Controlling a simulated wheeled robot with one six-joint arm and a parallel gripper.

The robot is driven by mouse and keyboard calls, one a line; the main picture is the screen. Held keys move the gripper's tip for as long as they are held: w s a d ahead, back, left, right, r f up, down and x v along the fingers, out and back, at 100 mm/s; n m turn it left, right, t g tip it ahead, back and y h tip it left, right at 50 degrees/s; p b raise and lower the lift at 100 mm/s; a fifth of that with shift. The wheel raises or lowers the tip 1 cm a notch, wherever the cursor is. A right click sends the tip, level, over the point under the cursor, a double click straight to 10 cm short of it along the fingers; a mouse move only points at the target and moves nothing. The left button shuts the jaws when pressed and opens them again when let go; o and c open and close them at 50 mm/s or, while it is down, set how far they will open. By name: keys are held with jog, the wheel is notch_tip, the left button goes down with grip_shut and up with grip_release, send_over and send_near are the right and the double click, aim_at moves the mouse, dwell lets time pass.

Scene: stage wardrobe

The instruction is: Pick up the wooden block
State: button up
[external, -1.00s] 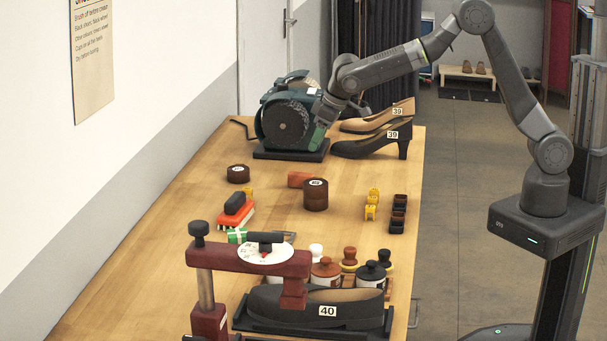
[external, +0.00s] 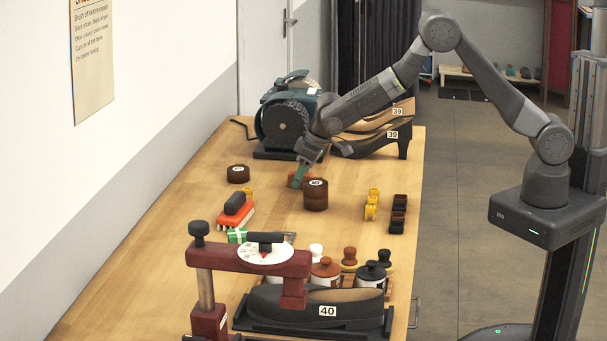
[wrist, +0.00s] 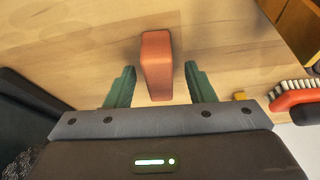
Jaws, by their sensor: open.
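The wooden block is a small reddish-brown block (wrist: 157,68). In the wrist view it lies on the table between the lines of my two green fingers, its near end close to the fingertips. In the external view the block (external: 293,180) shows only partly behind my gripper (external: 299,173) and a dark round tin. My gripper (wrist: 160,85) is open and empty, with a finger on either side of the block and a gap on both sides. Whether the fingertips are down at the block's height I cannot tell.
A stack of dark round tins (external: 316,195) stands just right of the block. A red brush (external: 236,212) lies at front left. The wooden table (external: 290,215) is bare between them.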

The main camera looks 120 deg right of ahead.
jog(key=shift+f, duration=0.15)
jog(key=c, duration=1.1)
jog(key=shift+o, duration=0.2)
